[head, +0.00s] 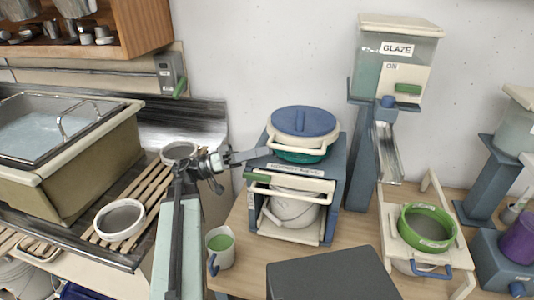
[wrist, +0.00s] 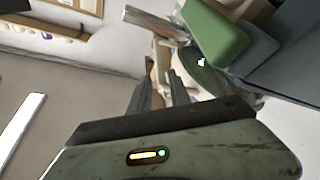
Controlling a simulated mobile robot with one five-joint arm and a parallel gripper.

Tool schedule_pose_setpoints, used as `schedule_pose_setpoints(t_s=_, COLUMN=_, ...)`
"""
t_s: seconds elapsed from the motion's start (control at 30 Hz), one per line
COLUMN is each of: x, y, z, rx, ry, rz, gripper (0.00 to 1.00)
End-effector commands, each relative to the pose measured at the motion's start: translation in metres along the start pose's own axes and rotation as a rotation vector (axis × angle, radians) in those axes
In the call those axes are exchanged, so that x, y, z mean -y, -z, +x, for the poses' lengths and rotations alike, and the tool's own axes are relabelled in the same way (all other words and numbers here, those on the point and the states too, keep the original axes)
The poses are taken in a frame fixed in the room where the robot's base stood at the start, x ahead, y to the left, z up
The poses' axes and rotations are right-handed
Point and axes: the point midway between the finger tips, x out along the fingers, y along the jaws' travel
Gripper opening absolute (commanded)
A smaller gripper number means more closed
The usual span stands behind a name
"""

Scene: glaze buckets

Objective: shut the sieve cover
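A blue round lid (head: 303,121) lies flat over a teal bowl (head: 300,156) on top of a blue-grey box (head: 343,157). A cream bar runs along the bowl's front. Which part is the sieve cover is hard to tell, as the box's label is too small to read. A cream front frame (head: 290,191) with a green grip (head: 257,177) is on the box's front, before a white bucket (head: 292,208). My gripper (head: 262,153) is just left of the bowl, apparently apart from it. The wrist view shows its two fingers (wrist: 162,77) apart with nothing clearly between them.
A glaze hopper (head: 396,58) stands behind right with a chute. A green-rimmed sieve (head: 427,226) sits on a cream stand at right. A white mug with green contents (head: 220,247) stands front left of the box. A dark block (head: 330,281) occupies the front. A sink (head: 70,150) is left.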

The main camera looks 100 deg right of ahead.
Motion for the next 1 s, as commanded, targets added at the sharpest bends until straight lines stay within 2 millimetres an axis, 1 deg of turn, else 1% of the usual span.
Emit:
schedule_pose_setpoints(t_s=0.03, x=0.003, y=0.001, z=-0.006, rx=-0.005, ry=0.002, rz=0.002, gripper=0.22)
schedule_pose_setpoints(t_s=0.1, x=0.004, y=0.002, z=-0.012, rx=-0.005, ry=0.002, rz=0.002, gripper=0.22)
schedule_pose_setpoints(t_s=0.7, x=0.017, y=0.005, z=-0.058, rx=-0.003, ry=0.002, rz=0.001, gripper=0.22)
schedule_pose_setpoints(t_s=0.83, x=0.018, y=0.006, z=-0.065, rx=-0.002, ry=0.001, rz=0.001, gripper=0.22)
schedule_pose_setpoints(t_s=1.0, x=0.018, y=0.006, z=-0.067, rx=-0.001, ry=0.000, rz=0.000, gripper=0.22)
